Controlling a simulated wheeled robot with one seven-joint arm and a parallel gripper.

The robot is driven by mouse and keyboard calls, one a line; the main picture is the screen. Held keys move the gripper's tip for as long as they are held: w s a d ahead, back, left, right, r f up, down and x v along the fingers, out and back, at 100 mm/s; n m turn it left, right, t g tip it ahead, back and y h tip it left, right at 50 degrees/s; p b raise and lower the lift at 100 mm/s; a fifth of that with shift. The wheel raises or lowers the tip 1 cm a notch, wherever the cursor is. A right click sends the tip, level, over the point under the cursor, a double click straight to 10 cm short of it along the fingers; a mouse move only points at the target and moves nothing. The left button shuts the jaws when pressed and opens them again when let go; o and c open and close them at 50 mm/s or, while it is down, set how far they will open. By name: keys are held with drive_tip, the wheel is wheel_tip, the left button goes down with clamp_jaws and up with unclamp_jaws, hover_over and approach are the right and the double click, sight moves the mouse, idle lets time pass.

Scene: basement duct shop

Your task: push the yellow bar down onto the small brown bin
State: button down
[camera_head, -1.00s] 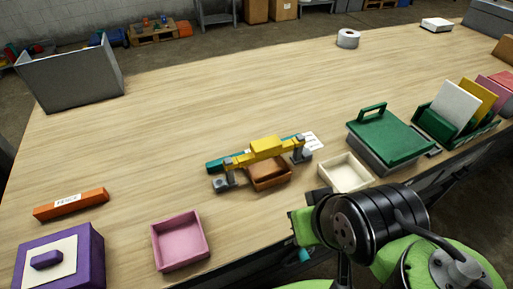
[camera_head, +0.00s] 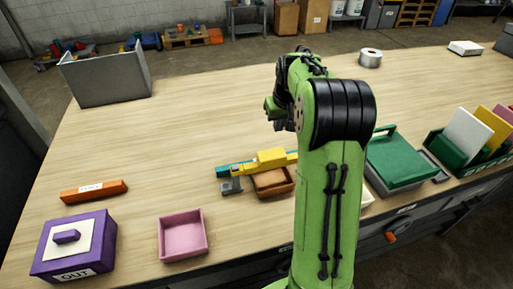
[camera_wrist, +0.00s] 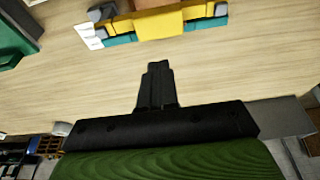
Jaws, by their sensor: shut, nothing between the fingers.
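The yellow bar (camera_head: 270,158) spans above the small brown bin (camera_head: 272,183) near the middle of the table in the head view. A grey support (camera_head: 231,186) holds its left end; my arm hides its right end. In the wrist view the yellow bar (camera_wrist: 160,22) runs across the top, with part of the brown bin (camera_wrist: 155,4) beyond it at the edge. My gripper (camera_wrist: 157,68) shows in the wrist view with its fingers shut and empty, over bare table and apart from the bar. In the head view the fingers are hidden behind my arm.
A teal strip (camera_head: 232,170) lies along the bar's far side. A pink tray (camera_head: 183,236), orange block (camera_head: 94,191) and purple box (camera_head: 75,244) stand left. A green-lidded box (camera_head: 400,158) stands right. The table behind the bar is mostly clear.

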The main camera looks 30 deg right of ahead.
sight(273, 157)
drive_tip(key=x, duration=0.8)
drive_tip(key=b+x, duration=0.1)
drive_tip(key=x, duration=0.4)
drive_tip(key=shift+s+f, duration=0.2)
drive_tip(key=shift+s, duration=0.1)
drive_tip(key=shift+f, duration=0.55)
wheel_tip(273, 157, down, 4)
drive_tip(key=b, duration=0.3)
drive_tip(key=shift+f, duration=0.15)
drive_tip(key=shift+s+a, duration=0.1)
drive_tip(key=shift+s, duration=0.05)
